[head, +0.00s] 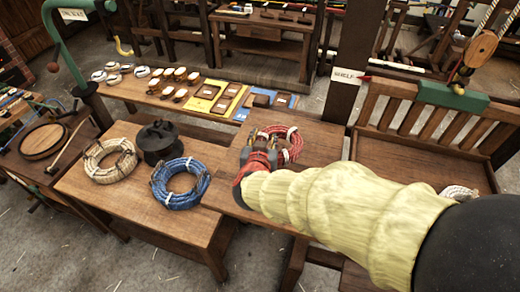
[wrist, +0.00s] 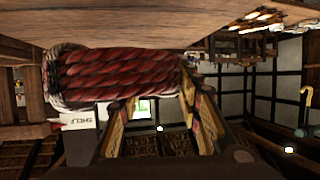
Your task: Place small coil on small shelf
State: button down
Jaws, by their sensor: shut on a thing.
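A small red coil (head: 289,151) with a pale binding is at my gripper (head: 262,152) in the head view. It looks smaller than the other coils. My gripper is shut on it; the arm hides part of the coil. In the wrist view the red coil (wrist: 118,76) fills the space beyond my gripper's fingers (wrist: 160,118), close to a wooden surface (wrist: 150,22). I cannot tell whether they touch. A "SHELF" label (head: 349,76) is on a dark post beside a wooden top (head: 325,139), below and beyond my gripper. The label also shows in the wrist view (wrist: 78,119).
A white coil (head: 110,160), a blue coil (head: 180,184) and a dark lidded pot (head: 158,142) are on the left table (head: 135,203). The dark post (head: 355,45) rises behind the wooden top. A slatted wooden bench (head: 425,150) is at right.

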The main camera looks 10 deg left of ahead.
jog(key=shift+w+a+f, duration=0.3)
jog(key=shift+a+f, duration=0.05)
jog(key=shift+f, duration=0.15)
jog(key=shift+w+a+f, duration=0.25)
jog(key=shift+a+f, duration=0.05)
jog(key=shift+f, duration=0.15)
jog(key=shift+a+f+b, duration=0.1)
jog(key=shift+f+b, duration=0.45)
jog(key=shift+f, duration=1.05)
jog(key=shift+w+f, duration=0.1)
jog(key=c, duration=1.2)
grip_release()
jog(key=shift+c, duration=0.2)
